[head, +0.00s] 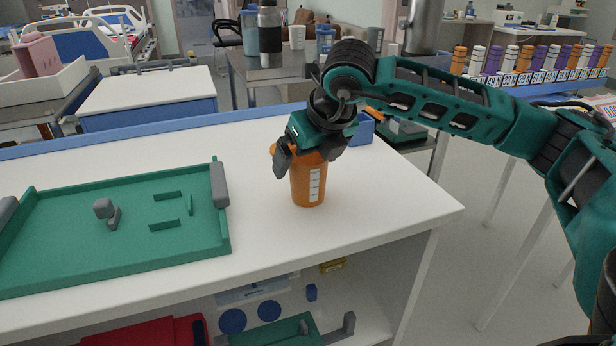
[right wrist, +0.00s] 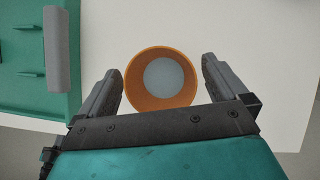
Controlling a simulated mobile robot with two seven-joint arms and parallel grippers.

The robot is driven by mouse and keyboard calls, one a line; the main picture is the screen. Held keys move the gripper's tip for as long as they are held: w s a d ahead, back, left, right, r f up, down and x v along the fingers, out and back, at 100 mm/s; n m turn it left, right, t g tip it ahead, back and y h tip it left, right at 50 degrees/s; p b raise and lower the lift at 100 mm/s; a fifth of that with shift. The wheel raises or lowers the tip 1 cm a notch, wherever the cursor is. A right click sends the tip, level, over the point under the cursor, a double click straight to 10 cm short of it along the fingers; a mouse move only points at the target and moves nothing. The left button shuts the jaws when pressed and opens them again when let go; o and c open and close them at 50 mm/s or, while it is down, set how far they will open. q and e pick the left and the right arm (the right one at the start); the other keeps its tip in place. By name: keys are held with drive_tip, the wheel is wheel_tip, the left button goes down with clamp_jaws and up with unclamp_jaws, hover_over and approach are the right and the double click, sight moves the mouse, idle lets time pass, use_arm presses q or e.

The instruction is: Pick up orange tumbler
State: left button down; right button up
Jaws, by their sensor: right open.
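The orange tumbler (head: 308,184) stands upright on the white counter, right of the green tray, with a white marked strip on its side. In the right wrist view the tumbler (right wrist: 160,80) is seen from above, its round opening showing a grey-blue inside. My right gripper (head: 309,168) is at the tumbler's upper part. In the right wrist view its open fingers (right wrist: 161,85) stand on either side of the tumbler, with a gap showing on each side. My left gripper is not in view.
The green tray (head: 222,240) with low walls and grey handles lies left of the tumbler. The white counter (head: 400,206) is clear to the right up to its corner. A blue item (head: 364,130) sits behind my gripper. Shelves below hold several things.

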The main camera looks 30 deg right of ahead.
drive_tip(key=c, duration=1)
drive_tip(key=shift+r, duration=0.1)
